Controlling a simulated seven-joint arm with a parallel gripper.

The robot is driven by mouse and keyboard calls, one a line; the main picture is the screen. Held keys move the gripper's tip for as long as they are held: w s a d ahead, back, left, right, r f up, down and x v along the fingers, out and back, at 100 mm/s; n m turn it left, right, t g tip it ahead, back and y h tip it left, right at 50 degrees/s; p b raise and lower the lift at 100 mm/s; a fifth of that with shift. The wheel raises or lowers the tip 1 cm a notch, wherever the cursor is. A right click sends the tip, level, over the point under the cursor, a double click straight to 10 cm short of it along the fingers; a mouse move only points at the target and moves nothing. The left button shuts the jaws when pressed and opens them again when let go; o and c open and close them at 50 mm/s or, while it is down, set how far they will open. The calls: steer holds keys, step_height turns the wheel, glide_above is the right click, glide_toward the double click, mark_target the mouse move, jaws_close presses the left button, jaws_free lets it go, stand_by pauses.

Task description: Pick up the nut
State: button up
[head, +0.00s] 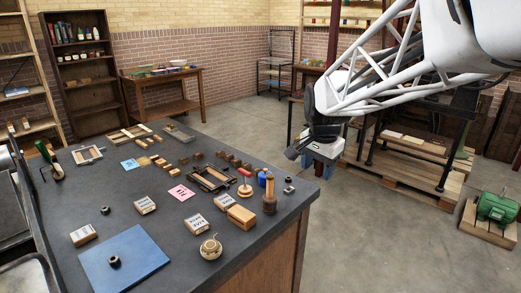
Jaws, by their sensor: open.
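Several small dark pieces could be the nut; they are too small to tell for certain. One dark ring-like piece (115,262) lies on the blue mat (135,255) at the front left of the dark table. Another dark piece (105,210) sits on the bare tabletop behind the mat. A third small dark piece (289,190) is near the table's right corner. My gripper (292,153) hangs from the white arm beyond the table's right edge, apart from all of these. It is open, with nothing seen in it.
Labelled boxes (145,205) and rows of type blocks fill the middle. Bare tabletop (75,195) lies at the left.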

steer(key=w+a+f+m, duration=0.1)
steer(key=w+f+m, duration=0.2)
steer(key=w, duration=0.6)
steer(key=w+f+m, duration=0.2)
steer(key=w+f, duration=0.1)
steer(key=w, duration=0.6)
steer(key=m+g, duration=0.1)
steer(key=m, duration=0.5)
glide_toward(287, 177)
steer(key=shift+s+a+f, duration=0.15)
steer(key=shift+s+f, duration=0.3)
steer(key=shift+s, duration=0.15)
steer(key=shift+w+f, duration=0.35)
steer(key=shift+w, duration=0.05)
steer(key=shift+f, duration=1.3)
steer(key=shift+w+f, duration=0.15)
steer(key=shift+f, duration=2.45)
